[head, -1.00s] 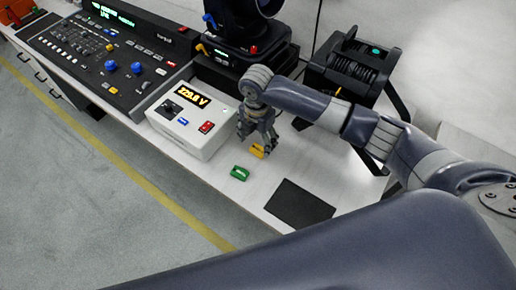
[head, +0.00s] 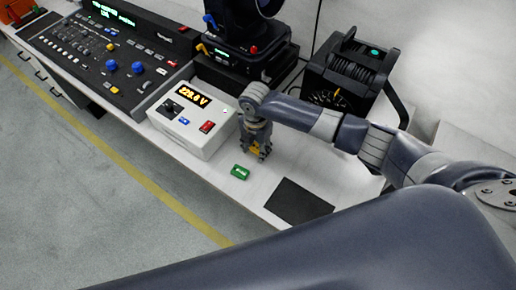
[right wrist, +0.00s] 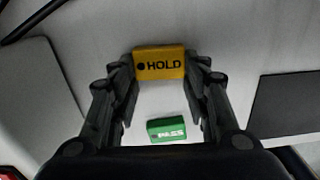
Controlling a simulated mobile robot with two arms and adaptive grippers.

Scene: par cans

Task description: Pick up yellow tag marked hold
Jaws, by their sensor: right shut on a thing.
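The yellow tag (right wrist: 160,64), marked HOLD with a black dot, sits between the two fingers of my right gripper (right wrist: 159,75) in the right wrist view. The fingers touch it on both sides. In the head view the yellow tag (head: 254,149) shows partly between the fingers of my right gripper (head: 258,154), low at the white table top. I cannot tell whether the tag is clear of the surface. My left gripper is not in view.
A green tag (head: 240,172) marked PASS (right wrist: 166,130) lies close by on the white table. A black mat (head: 299,201) lies to the right. A white box with a voltage display (head: 193,118) stands left of the gripper. A black reel-like device (head: 345,82) stands behind.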

